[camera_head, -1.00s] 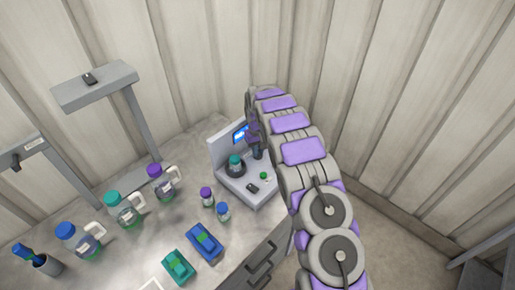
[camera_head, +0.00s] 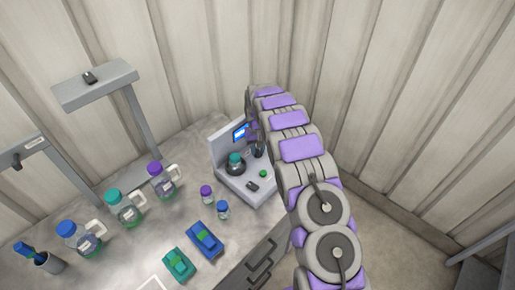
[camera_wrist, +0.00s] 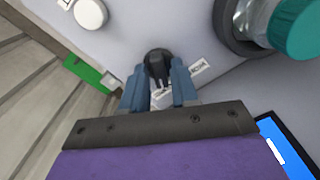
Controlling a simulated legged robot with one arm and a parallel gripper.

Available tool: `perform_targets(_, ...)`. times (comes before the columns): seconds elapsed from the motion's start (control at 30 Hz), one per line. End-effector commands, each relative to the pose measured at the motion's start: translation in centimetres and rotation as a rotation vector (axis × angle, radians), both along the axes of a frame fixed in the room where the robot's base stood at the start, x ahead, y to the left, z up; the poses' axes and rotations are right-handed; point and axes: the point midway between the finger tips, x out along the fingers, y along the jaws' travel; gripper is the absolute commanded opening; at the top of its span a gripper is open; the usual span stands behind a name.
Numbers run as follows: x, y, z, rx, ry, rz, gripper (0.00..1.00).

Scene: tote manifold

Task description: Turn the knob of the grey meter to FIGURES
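The grey meter (camera_head: 223,153) stands at the right end of the bench, with a lit blue screen (camera_head: 241,133). Its black knob (camera_wrist: 157,60) shows in the wrist view between the two blue-grey fingers of my gripper (camera_wrist: 158,75). The fingers lie close along both sides of the knob; whether they press on it is unclear. A small white label (camera_wrist: 200,67) with dark print sits right of the knob, too small to read surely. Another pale marking shows between the fingers. In the head view my arm hides part of the meter's right side.
A teal-capped bottle (camera_head: 235,159) sits in a dark round holder on the meter, close to my gripper. A green button (camera_head: 263,174) is at the meter's front. Small bottles, jugs (camera_head: 125,207) and coloured cases (camera_head: 205,240) stand to the left.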

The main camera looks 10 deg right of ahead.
Motion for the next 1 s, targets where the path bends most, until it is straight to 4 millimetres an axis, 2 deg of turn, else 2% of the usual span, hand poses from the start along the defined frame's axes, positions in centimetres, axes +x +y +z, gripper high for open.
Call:
perform_targets(0.03, 0.0, 0.0, 0.0, 0.000, 0.000, 0.000, 0.34)
perform_targets(0.1, 0.0, 0.0, 0.0, 0.000, 0.000, 0.000, 0.40)
perform_targets(0.33, 0.0, 0.0, 0.1, 0.000, -0.001, 0.001, 0.40)
perform_targets(0.47, 0.0, 0.0, 0.9, 0.000, -0.002, 0.001, 0.40)
perform_targets(0.67, 0.2, 0.1, 4.5, 0.000, -0.007, 0.002, 0.40)
perform_targets(1.0, 0.1, 0.0, 12.0, -0.001, -0.003, 0.001, 0.40)
